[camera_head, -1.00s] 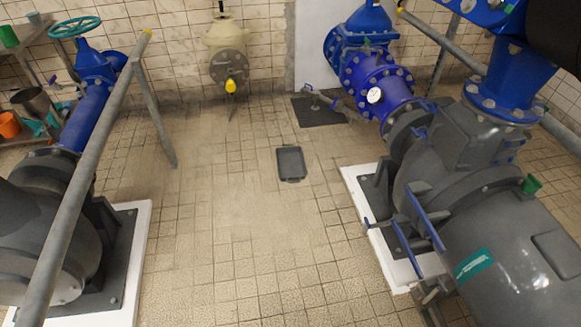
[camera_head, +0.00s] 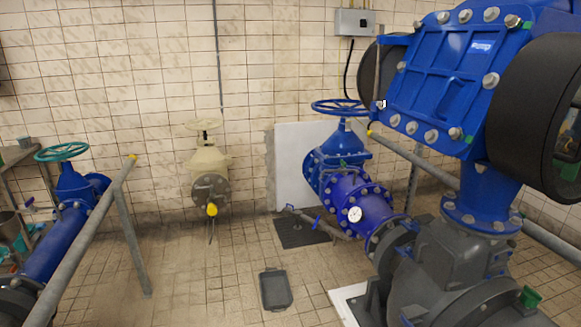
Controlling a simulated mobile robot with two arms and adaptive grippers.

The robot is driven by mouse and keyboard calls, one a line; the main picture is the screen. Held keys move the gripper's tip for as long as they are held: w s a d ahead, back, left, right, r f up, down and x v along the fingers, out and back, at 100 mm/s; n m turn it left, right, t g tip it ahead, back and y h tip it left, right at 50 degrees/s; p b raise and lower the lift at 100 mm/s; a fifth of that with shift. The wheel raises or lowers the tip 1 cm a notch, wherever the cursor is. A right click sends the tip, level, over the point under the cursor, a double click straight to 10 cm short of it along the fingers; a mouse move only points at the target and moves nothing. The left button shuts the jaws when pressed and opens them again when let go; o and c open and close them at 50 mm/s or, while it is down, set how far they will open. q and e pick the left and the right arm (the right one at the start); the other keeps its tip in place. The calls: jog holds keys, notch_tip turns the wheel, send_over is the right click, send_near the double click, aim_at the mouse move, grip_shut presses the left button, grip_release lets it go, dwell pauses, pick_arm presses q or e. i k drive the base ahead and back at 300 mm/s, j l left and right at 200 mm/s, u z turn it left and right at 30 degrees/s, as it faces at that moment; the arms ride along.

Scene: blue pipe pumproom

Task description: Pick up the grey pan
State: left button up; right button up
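A dark grey rectangular pan (camera_head: 276,290) lies flat on the tiled floor, low and near the middle of the head view. It looks shallow, with a raised rim. Nothing covers it. Neither of my grippers shows in the head view, so their distance from the pan cannot be told.
A blue pump with a grey body (camera_head: 455,265) on a white plinth (camera_head: 347,303) stands right of the pan. A grey railing (camera_head: 85,235) and blue pipe (camera_head: 52,245) are at left. A dark floor grate (camera_head: 300,231) lies behind the pan. Floor around the pan is clear.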

aim_at(275, 289)
jog(key=i+j+z, duration=0.35)
jog(key=i+j, duration=0.15)
jog(key=i+j+z, duration=0.3)
jog(key=i+j, duration=0.35)
